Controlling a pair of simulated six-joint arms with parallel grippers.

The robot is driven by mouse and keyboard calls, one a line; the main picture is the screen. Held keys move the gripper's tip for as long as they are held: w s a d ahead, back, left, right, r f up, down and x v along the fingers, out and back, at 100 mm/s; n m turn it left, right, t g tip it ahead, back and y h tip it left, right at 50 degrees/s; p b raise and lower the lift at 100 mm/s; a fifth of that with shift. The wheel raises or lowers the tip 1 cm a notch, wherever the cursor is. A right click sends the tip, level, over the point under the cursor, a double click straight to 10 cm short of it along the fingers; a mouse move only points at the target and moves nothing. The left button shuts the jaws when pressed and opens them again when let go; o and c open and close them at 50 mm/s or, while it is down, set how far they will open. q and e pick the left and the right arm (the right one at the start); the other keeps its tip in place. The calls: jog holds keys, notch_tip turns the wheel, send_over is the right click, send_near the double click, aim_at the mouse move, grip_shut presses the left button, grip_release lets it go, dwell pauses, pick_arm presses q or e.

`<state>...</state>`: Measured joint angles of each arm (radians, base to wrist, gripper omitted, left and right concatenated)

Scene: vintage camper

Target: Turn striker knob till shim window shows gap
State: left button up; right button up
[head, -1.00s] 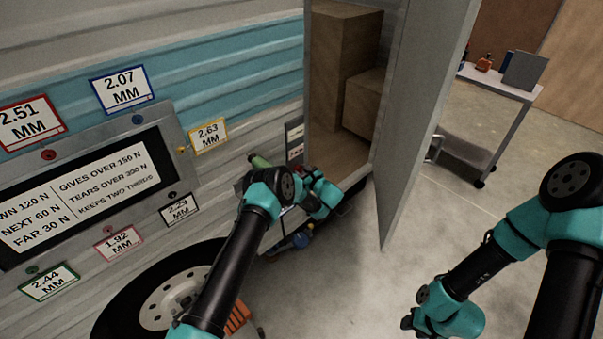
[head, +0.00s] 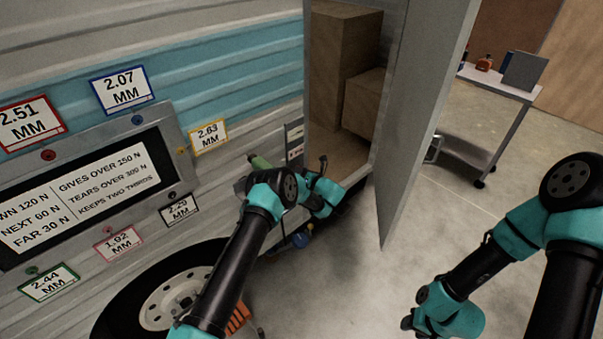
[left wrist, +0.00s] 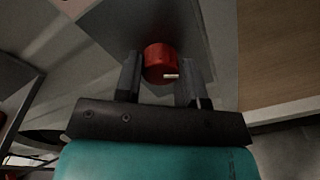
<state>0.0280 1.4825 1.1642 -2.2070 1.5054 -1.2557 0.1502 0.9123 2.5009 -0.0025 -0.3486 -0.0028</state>
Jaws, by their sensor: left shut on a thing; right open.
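A red striker knob (left wrist: 160,60) with a small white mark shows in the left wrist view, on a grey plate (left wrist: 203,28). My left gripper (left wrist: 160,78) has its two dark fingers on either side of the knob and is shut on it. In the head view my left gripper (head: 322,172) is at the lower edge of the open compartment, and my own arm hides the knob there. My right gripper (head: 408,322) hangs low over the floor at the right, away from the camper. I cannot make out the shim window's reading in either view.
The open compartment door (head: 412,120) stands between my two arms. Boxes (head: 345,60) sit inside the compartment. Gap labels such as the yellow-edged one (head: 209,135) hang around a force panel (head: 85,195).

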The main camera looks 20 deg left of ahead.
pick_arm(q)
jog(key=shift+m, duration=0.4)
jog(key=o, duration=0.9)
jog(key=v, duration=1.7)
jog(key=shift+s+d, duration=0.1)
jog(key=shift+d, duration=0.05)
